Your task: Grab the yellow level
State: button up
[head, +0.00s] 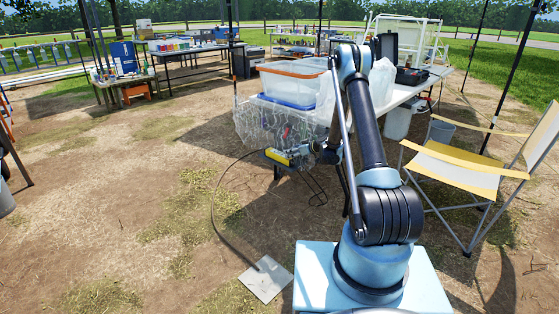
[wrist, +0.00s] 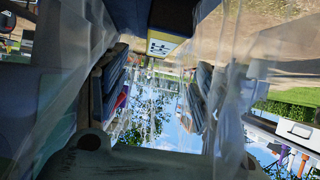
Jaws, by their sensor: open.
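The yellow level (head: 277,156) appears as a small yellow piece with a dark end, low beside the plastic-covered table. My gripper (head: 304,152) is just to its right, partly hidden by my arm and hard to make out in the head view. In the wrist view my gripper (wrist: 154,92) is open, with dark ridged fingers apart on the left and right and nothing clearly between them. A yellow face with dark markings, likely the level (wrist: 162,46), shows beyond the fingers at the top. I cannot tell whether they touch.
Clear plastic sheeting (head: 262,125) hangs around a table with an orange-rimmed bin (head: 291,70), close to my arm. A folding chair (head: 460,165) stands right. A black hose (head: 213,205) curves to a plate (head: 266,279) on the ground. Open ground lies left.

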aim_at(281, 154)
jog(key=x, duration=1.2)
jog(key=c, duration=1.3)
